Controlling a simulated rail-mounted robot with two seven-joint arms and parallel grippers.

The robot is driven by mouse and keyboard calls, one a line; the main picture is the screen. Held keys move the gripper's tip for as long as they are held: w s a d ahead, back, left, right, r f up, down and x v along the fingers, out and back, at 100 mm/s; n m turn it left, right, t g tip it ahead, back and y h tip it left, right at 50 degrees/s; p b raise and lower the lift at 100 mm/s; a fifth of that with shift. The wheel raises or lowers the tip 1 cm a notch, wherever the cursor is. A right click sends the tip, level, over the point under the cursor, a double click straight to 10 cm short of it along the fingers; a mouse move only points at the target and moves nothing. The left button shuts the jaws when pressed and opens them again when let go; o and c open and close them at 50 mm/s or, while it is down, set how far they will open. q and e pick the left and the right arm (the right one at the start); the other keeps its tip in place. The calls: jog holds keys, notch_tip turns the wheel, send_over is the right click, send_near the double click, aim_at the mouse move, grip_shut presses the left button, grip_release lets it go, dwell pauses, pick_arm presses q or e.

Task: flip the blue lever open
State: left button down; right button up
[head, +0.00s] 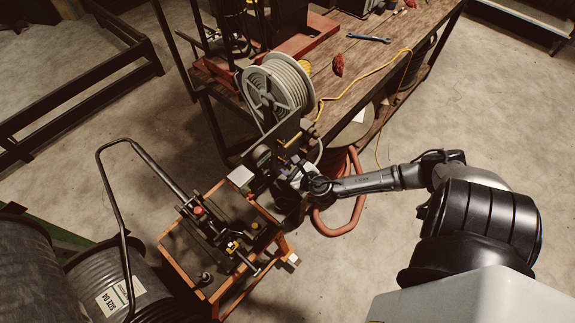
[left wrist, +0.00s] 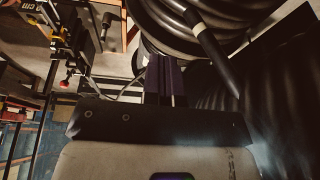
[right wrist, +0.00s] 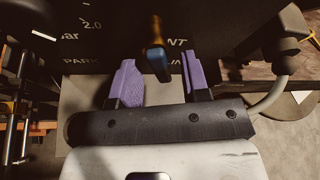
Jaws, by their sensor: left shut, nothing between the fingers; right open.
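The blue lever (right wrist: 158,63) shows in the right wrist view, with a blue tip and a brass-coloured upper part, slightly blurred. It stands in front of a dark panel (right wrist: 120,25) with white lettering. My right gripper (right wrist: 155,75) is open, its purple fingers on either side of the lever's tip with gaps at both sides. I cannot tell whether the fingertips reach level with it in depth. In the head view the right gripper (head: 287,152) is at the dark machine below the hose reel; the lever is not clear there. My left gripper (left wrist: 164,75) is shut and empty, near black hose coils.
A hose reel (head: 277,90) stands above the machine, beside a wooden workbench (head: 375,62) with a wrench (head: 369,38) and a yellow cord. An orange-framed cart (head: 170,245) stands front left. A red hose loop (head: 345,222) hangs below my right arm. Floor at right is open.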

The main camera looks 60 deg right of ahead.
jog(key=shift+x, duration=0.85)
jog(key=c, duration=0.8)
